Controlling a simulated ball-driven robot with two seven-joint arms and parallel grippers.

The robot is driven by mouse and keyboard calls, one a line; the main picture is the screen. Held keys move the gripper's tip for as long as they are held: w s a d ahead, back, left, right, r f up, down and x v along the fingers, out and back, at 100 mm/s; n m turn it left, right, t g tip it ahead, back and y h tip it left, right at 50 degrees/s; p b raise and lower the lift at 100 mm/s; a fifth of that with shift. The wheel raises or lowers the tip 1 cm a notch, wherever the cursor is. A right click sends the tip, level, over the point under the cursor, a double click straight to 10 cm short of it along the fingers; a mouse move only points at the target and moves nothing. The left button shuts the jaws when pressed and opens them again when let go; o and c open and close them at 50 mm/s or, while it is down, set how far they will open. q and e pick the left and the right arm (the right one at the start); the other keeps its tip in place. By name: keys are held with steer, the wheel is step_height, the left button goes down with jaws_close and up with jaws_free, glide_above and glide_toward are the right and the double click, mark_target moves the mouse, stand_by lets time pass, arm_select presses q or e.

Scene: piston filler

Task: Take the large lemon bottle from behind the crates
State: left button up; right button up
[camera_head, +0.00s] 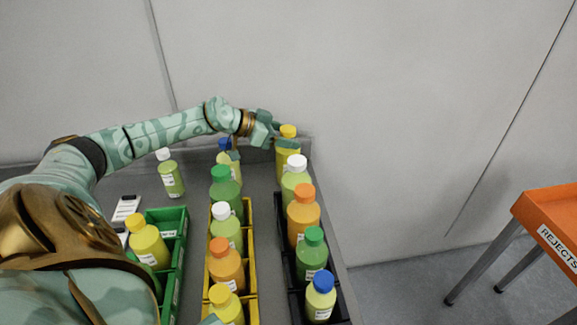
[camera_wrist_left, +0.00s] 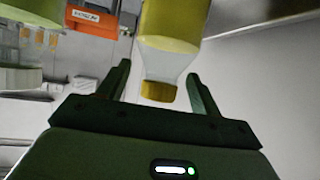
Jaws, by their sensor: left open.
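A tall yellow bottle with a yellow cap (camera_head: 288,157) stands behind the black crate (camera_head: 281,225), near the back of the table; its label cannot be read. It fits the large lemon bottle. My left gripper (camera_head: 275,143) is beside its upper part. In the left wrist view the bottle (camera_wrist_left: 172,28) appears upside down, with its neck and cap between the fingers of my open left gripper (camera_wrist_left: 160,78). No clear finger contact shows. A pale yellow bottle with a blue cap (camera_head: 229,168) stands behind the yellow crate (camera_head: 251,270). My right gripper is not in view.
The yellow and black crates hold rows of bottles, close in front. A green crate (camera_head: 174,240) with a yellow bottle (camera_head: 148,243) is at left. A white-capped green bottle (camera_head: 171,178) stands loose behind it. A wall rises behind. An orange rejects table (camera_head: 550,215) is at right.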

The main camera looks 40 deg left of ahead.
mark_target(294, 137)
arm_select(q)
steer(key=x, duration=0.3)
steer(key=shift+w+b, duration=0.1)
steer(key=shift+b, duration=0.25)
jaws_close()
steer(key=shift+r, duration=0.1)
